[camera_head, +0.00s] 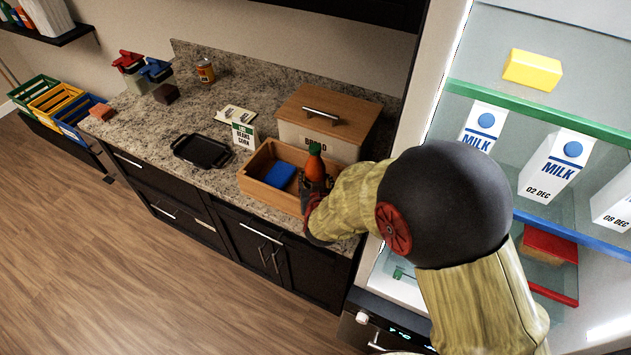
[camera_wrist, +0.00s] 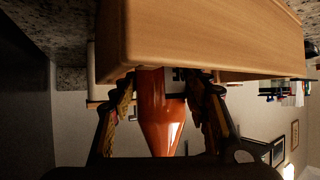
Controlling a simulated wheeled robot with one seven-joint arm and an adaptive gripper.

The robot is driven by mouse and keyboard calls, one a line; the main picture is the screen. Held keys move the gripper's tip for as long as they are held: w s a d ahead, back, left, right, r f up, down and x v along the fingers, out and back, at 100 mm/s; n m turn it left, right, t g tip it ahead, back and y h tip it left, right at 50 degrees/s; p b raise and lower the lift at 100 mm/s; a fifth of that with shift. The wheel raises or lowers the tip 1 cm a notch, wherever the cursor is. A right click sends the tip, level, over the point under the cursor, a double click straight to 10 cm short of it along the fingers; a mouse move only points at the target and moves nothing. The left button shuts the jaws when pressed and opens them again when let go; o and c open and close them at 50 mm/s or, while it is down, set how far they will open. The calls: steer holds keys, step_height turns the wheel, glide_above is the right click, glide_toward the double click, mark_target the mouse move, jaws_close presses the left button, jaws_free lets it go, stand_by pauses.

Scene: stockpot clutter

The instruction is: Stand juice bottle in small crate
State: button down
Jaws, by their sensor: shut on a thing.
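The orange juice bottle (camera_head: 316,168) has a green cap and looks upright at the right end of the small wooden crate (camera_head: 250,184). My gripper (camera_head: 312,190) is shut on the bottle from the near right side. In the wrist view, which is upside down, my gripper's fingers (camera_wrist: 163,88) flank the bottle (camera_wrist: 160,115). The crate's wall (camera_wrist: 205,40) hides the bottle's lower end, so I cannot tell whether it touches the crate floor. A blue block (camera_head: 280,176) lies inside the crate, left of the bottle.
A lidded bread box (camera_head: 330,113) stands behind the crate. A small sign (camera_head: 243,136) and a black tray (camera_head: 202,151) are to its left on the granite counter (camera_head: 160,125). The open fridge with milk cartons (camera_head: 553,168) is at right.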

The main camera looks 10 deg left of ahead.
steer(key=shift+r, duration=0.2)
steer(key=shift+f, duration=0.15)
steer(key=c, duration=1)
jaws_free()
steer(key=shift+f, duration=0.1)
steer(key=shift+o, duration=0.2)
steer(key=p+v, duration=0.2)
steer(key=v, duration=1)
